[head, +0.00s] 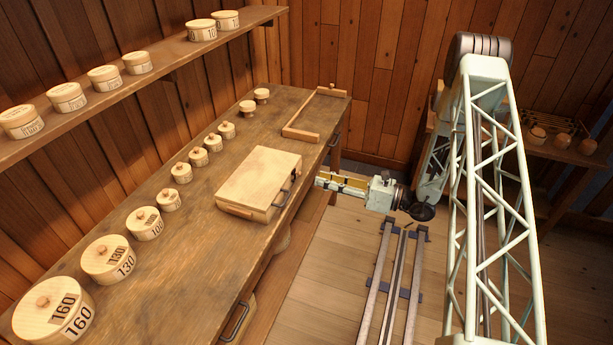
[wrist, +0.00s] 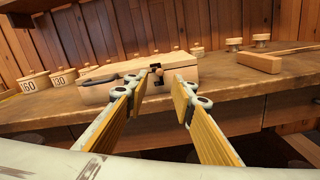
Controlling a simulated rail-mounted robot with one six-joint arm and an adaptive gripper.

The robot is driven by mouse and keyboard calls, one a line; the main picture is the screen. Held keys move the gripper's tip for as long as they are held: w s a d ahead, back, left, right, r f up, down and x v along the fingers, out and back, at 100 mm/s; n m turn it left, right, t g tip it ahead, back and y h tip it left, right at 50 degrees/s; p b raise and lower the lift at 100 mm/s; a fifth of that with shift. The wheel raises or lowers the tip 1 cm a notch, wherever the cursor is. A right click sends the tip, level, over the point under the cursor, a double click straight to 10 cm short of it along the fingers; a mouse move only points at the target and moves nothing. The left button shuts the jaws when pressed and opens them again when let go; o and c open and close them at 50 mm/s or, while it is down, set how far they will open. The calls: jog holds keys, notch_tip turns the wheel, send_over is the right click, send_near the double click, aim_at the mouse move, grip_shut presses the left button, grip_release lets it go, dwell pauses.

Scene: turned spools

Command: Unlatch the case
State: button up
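The case (head: 258,178) is a pale wooden box with its lid shut, lying near the front edge of the workbench. It also shows in the wrist view (wrist: 125,72), beyond my fingers. A dark handle (head: 281,200) sits on its front side. In the wrist view a small round wooden knob (wrist: 158,72) with dark parts around it shows on the case front, between my fingertips in the picture; whether it is the latch is too small to tell. My gripper (head: 319,181) is open and empty, in front of the bench and apart from the case. Its yellow-padded fingers (wrist: 161,88) point at the case.
The workbench (head: 185,255) carries a row of lidded round boxes behind and left of the case, the nearest marked 160 (head: 55,308). A wooden frame (head: 312,112) lies at the far right end. A wall shelf (head: 170,75) holds more boxes.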

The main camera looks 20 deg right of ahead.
aim_at(301, 174)
jog(key=shift+x, duration=3.5)
grip_shut()
